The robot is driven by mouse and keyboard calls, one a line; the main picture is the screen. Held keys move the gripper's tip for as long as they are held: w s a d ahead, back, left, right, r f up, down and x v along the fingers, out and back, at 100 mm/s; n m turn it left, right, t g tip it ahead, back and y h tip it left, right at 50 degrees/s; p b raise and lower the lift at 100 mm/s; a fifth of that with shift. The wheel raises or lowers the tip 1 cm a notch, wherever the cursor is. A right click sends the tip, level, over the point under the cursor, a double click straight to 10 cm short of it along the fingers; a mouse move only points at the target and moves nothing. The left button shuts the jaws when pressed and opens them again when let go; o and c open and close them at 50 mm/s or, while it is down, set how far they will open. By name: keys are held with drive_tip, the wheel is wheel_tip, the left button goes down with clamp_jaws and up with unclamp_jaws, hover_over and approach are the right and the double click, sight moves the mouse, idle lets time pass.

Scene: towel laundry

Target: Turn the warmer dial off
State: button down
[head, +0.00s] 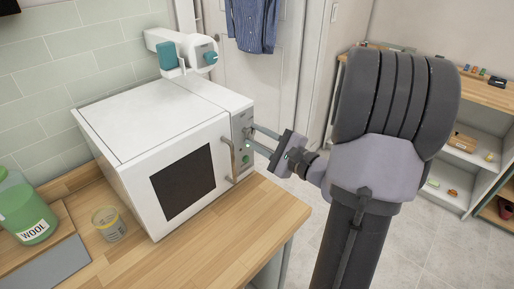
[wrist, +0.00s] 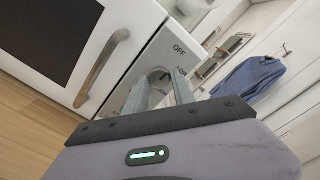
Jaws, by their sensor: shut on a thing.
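The warmer (head: 150,125) is a white box on the wooden counter with a dark window, a metal handle (head: 228,163) and a narrow control panel (head: 243,122) on its right. My gripper (head: 251,137) reaches the panel from the right in the head view, its two thin fingers shut on the dial. The wrist view shows the round dial (wrist: 158,75) between the fingertips, partly hidden by them. The labels OFF (wrist: 180,49) and LOW (wrist: 182,71) show beside it. I cannot tell where the dial's mark points.
A green WOOL bottle (head: 27,208) and a small tub (head: 108,224) stand on the counter (head: 220,240) left of the warmer. A white device with teal parts (head: 183,52) is behind it. A blue shirt (head: 252,24) hangs at the back. Shelves (head: 465,150) stand at right.

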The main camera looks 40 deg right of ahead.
drive_tip(key=shift+f+n+b, duration=0.1)
drive_tip(key=shift+n+b, duration=0.4)
drive_tip(key=shift+b, duration=0.25)
drive_tip(key=c, duration=1.1)
unclamp_jaws()
drive_tip(key=s, duration=0.5)
drive_tip(key=s+d+p, duration=0.1)
drive_tip(key=s, duration=1.1)
drive_tip(key=shift+s+d+p, duration=0.2)
drive_tip(key=shift+p, duration=0.2)
